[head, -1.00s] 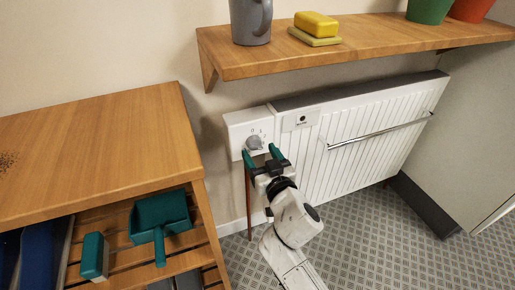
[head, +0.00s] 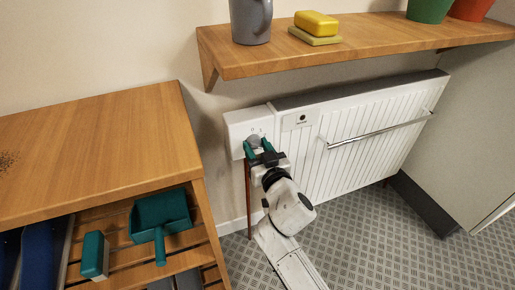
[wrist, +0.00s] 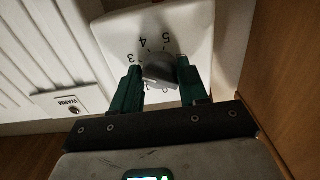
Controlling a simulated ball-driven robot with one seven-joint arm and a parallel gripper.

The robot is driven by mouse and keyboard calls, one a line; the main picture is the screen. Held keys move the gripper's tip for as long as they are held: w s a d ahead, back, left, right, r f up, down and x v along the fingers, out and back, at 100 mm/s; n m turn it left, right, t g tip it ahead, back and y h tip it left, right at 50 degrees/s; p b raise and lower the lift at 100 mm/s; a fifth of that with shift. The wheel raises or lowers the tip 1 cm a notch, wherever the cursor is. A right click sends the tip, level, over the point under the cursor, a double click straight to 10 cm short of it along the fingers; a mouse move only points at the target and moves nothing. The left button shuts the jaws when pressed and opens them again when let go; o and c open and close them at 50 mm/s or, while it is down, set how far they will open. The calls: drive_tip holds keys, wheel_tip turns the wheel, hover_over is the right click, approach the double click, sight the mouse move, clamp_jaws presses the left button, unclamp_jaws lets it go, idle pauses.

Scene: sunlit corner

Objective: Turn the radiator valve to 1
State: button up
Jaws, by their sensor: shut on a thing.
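The radiator valve is a grey round knob (head: 253,140) on a white box (head: 236,123) at the radiator's left end. In the wrist view the knob (wrist: 160,66) sits on the white plate (wrist: 190,28), with the numbers upside down around it; 5, 4 and 3 read clearly above and left, smaller marks are below. My gripper (head: 257,148) reaches the knob from the front; in the wrist view its two green fingers (wrist: 159,80) are on either side of it, shut on it. I cannot tell which number the knob points to.
The white radiator (head: 350,140) with a chrome rail (head: 380,131) is to the right. A wooden shelf (head: 370,45) with a mug (head: 250,20) and yellow soap (head: 316,22) hangs above. A wooden cabinet (head: 90,150) holding a green dustpan (head: 160,215) stands left. The floor at right is clear.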

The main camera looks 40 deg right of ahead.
drive_tip(key=shift+c, duration=1.2)
drive_tip(key=shift+n, duration=0.4)
drive_tip(key=n+p, duration=0.1)
drive_tip(key=n, duration=0.5)
drive_tip(key=shift+d, duration=0.1)
drive_tip(key=n, duration=0.5)
drive_tip(key=shift+p, duration=0.4)
drive_tip(key=shift+n+p, duration=0.35)
drive_tip(key=shift+n, duration=1.55)
drive_tip(key=o, duration=1)
